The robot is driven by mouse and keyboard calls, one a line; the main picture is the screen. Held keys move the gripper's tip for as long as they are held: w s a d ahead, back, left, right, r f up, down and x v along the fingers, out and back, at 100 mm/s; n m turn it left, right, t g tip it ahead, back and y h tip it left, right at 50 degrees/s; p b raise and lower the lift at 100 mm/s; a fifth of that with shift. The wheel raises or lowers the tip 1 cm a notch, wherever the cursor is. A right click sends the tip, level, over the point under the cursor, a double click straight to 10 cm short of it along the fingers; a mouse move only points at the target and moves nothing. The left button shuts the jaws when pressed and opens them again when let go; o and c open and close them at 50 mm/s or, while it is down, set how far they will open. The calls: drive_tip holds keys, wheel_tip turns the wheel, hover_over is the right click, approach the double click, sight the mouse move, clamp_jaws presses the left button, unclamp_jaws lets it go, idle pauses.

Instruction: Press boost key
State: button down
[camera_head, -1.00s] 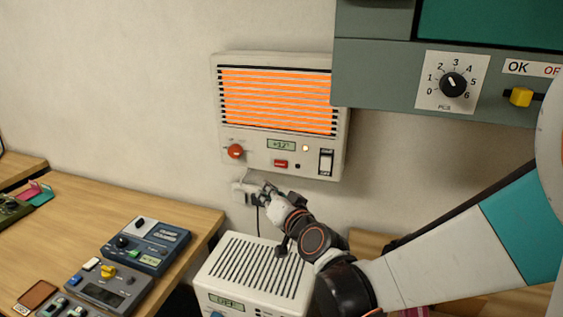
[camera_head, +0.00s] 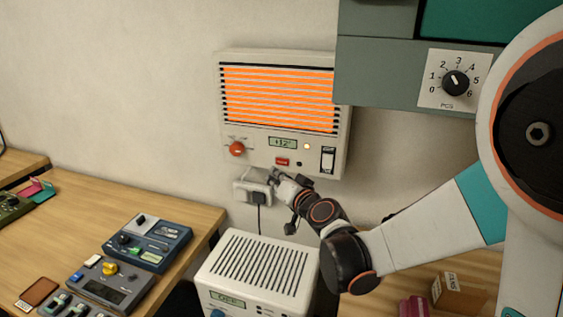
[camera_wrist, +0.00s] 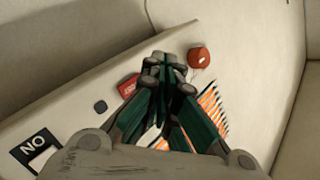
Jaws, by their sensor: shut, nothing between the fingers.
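The wall heater is a cream box (camera_head: 228,110) with a glowing orange grille. A small red key (camera_head: 282,161) sits on its lower panel, below the display; its lettering is too small to read in the head view. In the wrist view the red key (camera_wrist: 128,86) is partly hidden behind my fingers. My gripper (camera_head: 272,174) is shut and empty, just below the red key in the head view. In the wrist view its fingertips (camera_wrist: 164,62) are between the red key and the red knob. I cannot tell whether they touch the panel.
The heater panel also has a red knob (camera_head: 237,149), a lit lamp (camera_head: 307,146), a small dark button (camera_head: 299,163) and a rocker switch (camera_head: 328,160). A wall socket (camera_head: 243,191) with a plug is below. A white vented unit (camera_head: 225,257) stands underneath. A grey cabinet (camera_head: 385,80) overhangs the right.

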drive_tip(key=shift+w+d, duration=0.2)
drive_tip(key=shift+w, duration=0.35)
drive_tip(key=shift+w+d, duration=0.2)
drive_tip(key=shift+w, duration=0.35)
drive_tip(key=shift+w, duration=0.1)
idle(0.6)
drive_tip(key=shift+w+d, duration=0.15)
drive_tip(key=shift+w, duration=0.1)
drive_tip(key=shift+w+d, duration=0.1)
drive_tip(key=shift+w, duration=0.25)
idle(0.8)
drive_tip(key=shift+s, duration=0.1)
drive_tip(key=shift+s+a+b, duration=0.25)
drive_tip(key=shift+s+b, duration=0.05)
drive_tip(key=shift+s, duration=0.35)
drive_tip(key=s, duration=0.1)
drive_tip(key=s+a, duration=0.1)
drive_tip(key=s, duration=0.2)
drive_tip(key=shift+s+a, duration=0.35)
